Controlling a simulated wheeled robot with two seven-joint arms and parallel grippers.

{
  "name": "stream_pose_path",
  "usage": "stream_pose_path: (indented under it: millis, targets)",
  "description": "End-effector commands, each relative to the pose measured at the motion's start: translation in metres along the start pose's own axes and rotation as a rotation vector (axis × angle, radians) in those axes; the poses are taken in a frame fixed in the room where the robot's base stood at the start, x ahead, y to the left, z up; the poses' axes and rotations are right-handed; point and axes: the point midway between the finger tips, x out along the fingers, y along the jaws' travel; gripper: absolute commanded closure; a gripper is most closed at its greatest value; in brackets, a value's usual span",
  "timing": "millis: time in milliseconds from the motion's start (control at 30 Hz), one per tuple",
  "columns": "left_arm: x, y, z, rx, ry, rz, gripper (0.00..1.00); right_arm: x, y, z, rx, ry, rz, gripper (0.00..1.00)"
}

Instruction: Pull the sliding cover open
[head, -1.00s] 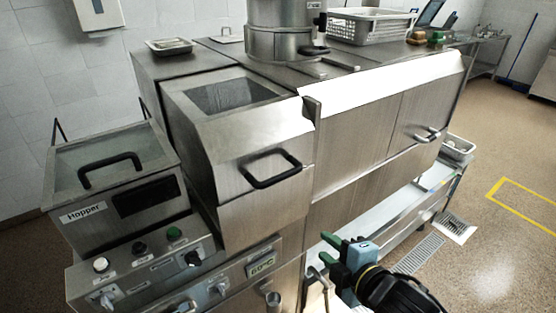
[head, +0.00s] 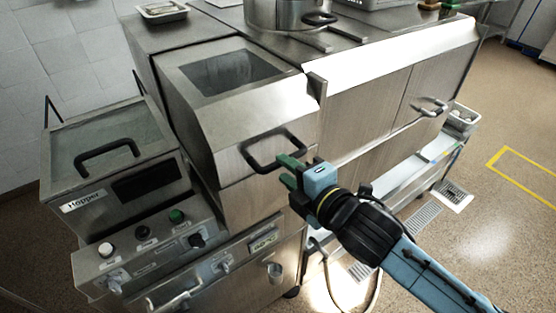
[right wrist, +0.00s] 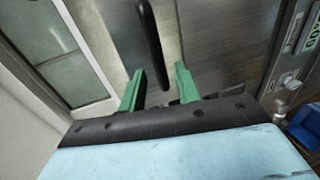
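The sliding cover (head: 255,118) is a brushed-metal hood with a dark window on top, in the middle of the head view. It appears closed. Its black bar handle (head: 259,164) is on the front face; its right end is close to my gripper. My right gripper (head: 284,171) is open, with its green fingers at the handle's lower right. In the right wrist view the handle (right wrist: 152,45) runs ahead of and between the spread green fingers (right wrist: 160,80). I cannot tell whether they touch it. My left gripper is not in view.
A hopper (head: 112,160) with its own black handle stands at the left. A second handle (head: 430,106) is on the front at right. The floor at right is open.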

Motion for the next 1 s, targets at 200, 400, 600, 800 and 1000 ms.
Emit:
stream_pose_path:
  millis: [200,400,600,800,1000]
  targets:
    - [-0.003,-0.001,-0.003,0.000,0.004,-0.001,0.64,0.028,0.001,0.000,0.000,0.000,0.000,0.67]
    - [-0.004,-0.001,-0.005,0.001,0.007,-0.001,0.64,0.037,0.000,-0.001,0.000,0.001,0.000,0.67]
    - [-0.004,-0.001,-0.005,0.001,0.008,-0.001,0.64,0.038,0.000,-0.001,0.000,0.001,0.000,0.67]
    - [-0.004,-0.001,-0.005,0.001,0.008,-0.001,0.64,0.037,0.000,0.000,0.000,0.001,0.000,0.87]
    - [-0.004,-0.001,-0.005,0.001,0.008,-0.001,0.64,0.037,0.000,0.000,0.000,0.001,0.000,1.00]
